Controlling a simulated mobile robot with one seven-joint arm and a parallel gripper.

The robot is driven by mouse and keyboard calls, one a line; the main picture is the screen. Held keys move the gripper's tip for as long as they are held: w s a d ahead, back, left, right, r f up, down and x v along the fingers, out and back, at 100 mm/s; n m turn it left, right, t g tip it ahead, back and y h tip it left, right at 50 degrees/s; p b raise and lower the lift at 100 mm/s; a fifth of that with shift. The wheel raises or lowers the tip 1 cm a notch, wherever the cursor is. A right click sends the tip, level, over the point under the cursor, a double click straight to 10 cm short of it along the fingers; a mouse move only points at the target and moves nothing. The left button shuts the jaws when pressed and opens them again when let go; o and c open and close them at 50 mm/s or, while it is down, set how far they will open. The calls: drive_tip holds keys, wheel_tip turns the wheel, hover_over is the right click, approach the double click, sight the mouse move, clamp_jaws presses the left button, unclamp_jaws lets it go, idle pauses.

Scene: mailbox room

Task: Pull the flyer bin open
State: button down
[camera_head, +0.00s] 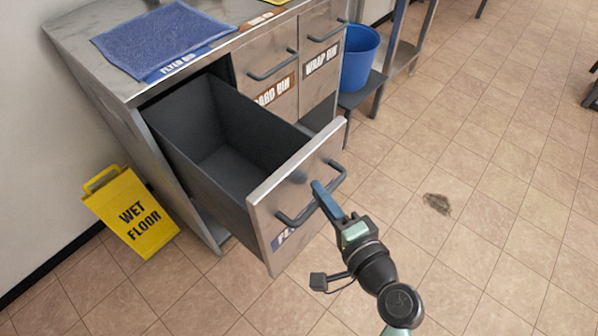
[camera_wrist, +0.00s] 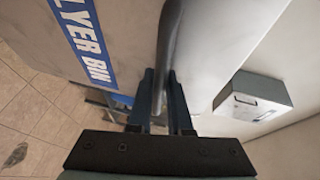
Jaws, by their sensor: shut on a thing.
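The flyer bin (camera_head: 225,150) is a dark grey drawer with a metal front, pulled well out of the steel cabinet, and its inside looks empty. Its front carries a dark bar handle (camera_head: 315,200) and a blue label, partly hidden in the head view. My gripper (camera_head: 323,192) is at this handle, in front of the drawer. In the wrist view the handle bar (camera_wrist: 169,45) runs between the two fingers of my gripper (camera_wrist: 162,85), which are shut on it. The blue label (camera_wrist: 85,40) beside it reads "LYER BIN".
A yellow wet floor sign (camera_head: 132,213) stands left of the cabinet. Two closed bins are beside the open drawer, one marked wrap bin (camera_head: 322,55). A blue bucket (camera_head: 360,58) stands behind them. Tiled floor (camera_head: 480,200) to the right is clear, with one dark stain.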

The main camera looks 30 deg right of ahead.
drive_tip(key=shift+s+d, duration=0.35)
drive_tip(key=shift+s, duration=0.55)
drive_tip(key=shift+s+d, duration=0.3)
drive_tip(key=shift+s, duration=0.6)
drive_tip(key=c, duration=0.8)
unclamp_jaws()
drive_tip(key=shift+c, duration=0.2)
drive_tip(key=s+r, duration=0.2)
drive_tip(key=s, duration=1)
drive_tip(key=shift+s+a+r+p, duration=0.25)
drive_tip(key=shift+s+a+p, duration=0.05)
drive_tip(key=shift+s+p, duration=0.05)
drive_tip(key=shift+s+f, duration=0.1)
